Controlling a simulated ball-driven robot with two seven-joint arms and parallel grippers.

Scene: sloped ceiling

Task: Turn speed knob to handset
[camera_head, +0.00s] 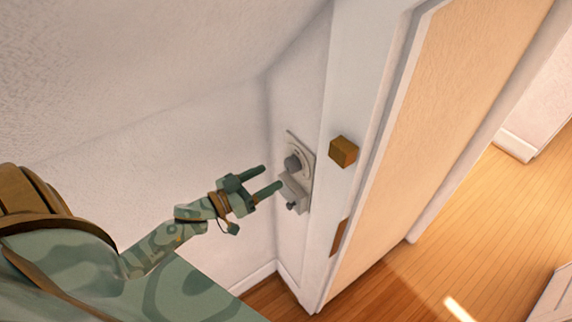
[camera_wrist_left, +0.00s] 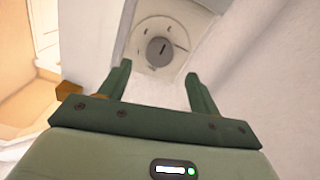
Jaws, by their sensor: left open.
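The speed knob (camera_head: 292,162) is a round grey knob on a pale wall plate (camera_head: 307,158), beside the door frame. In the left wrist view the knob (camera_wrist_left: 159,51) shows a dark slot and sits on a light round dial with small marks too small to read. A grey handset-like block (camera_head: 293,190) sits just below the knob on the plate. My left gripper (camera_head: 272,178) is open and empty. Its fingers point at the plate, a little short of the knob, with the knob between and beyond the fingertips in the wrist view. My right gripper is out of view.
A white door frame (camera_head: 345,90) stands just right of the plate, with a brown block (camera_head: 343,151) sticking out from it. A tan door panel (camera_head: 440,110) lies beyond. White wall and a sloped ceiling close in on the left. Wooden floor (camera_head: 470,230) is open at right.

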